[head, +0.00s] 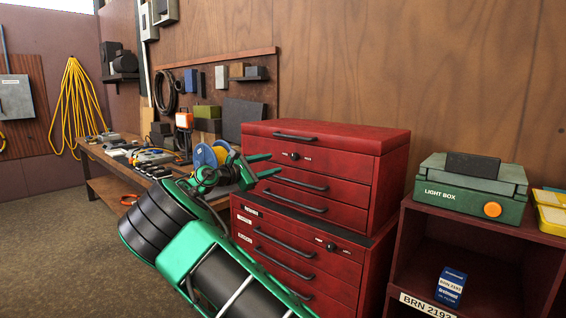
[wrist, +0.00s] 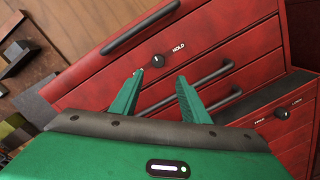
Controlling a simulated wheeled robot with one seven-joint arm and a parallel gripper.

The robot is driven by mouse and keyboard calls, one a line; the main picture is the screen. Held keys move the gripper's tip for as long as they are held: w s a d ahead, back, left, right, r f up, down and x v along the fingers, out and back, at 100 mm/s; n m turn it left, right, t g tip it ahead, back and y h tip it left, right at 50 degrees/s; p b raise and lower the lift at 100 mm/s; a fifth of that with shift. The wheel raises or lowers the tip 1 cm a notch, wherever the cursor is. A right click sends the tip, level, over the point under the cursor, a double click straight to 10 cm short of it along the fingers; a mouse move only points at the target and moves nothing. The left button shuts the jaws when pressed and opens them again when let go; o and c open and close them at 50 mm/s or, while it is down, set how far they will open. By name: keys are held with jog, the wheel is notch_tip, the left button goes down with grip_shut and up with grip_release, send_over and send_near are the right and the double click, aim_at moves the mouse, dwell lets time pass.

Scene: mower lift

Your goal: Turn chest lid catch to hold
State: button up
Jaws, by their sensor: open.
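The red tool chest (head: 330,141) has a closed lid with a dark handle. Its lid catch is a small black knob (head: 293,155) on the front, with small labels beside it. In the wrist view the catch (wrist: 157,60) sits just beyond my fingertips, with HOLD printed to its upper right; the label on the other side is mostly hidden by my left finger. I cannot tell exactly where the knob points. My green gripper (head: 269,164) is open and empty in front of the chest's left part. In the wrist view its fingers (wrist: 160,76) are spread below the knob, apparently not touching it.
A lower red cabinet (head: 300,262) with drawers and a similar black knob (head: 331,246) stands under the chest. To the right, a shelf unit carries a green light box (head: 472,188); a blue oil filter box (head: 450,287) is inside. A cluttered workbench (head: 124,168) stands at left.

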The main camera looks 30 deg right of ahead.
aim_at(292, 158)
jog(key=x, duration=1)
jog(key=shift+w, duration=0.3)
jog(key=shift+c, duration=0.4)
jog(key=c, duration=1)
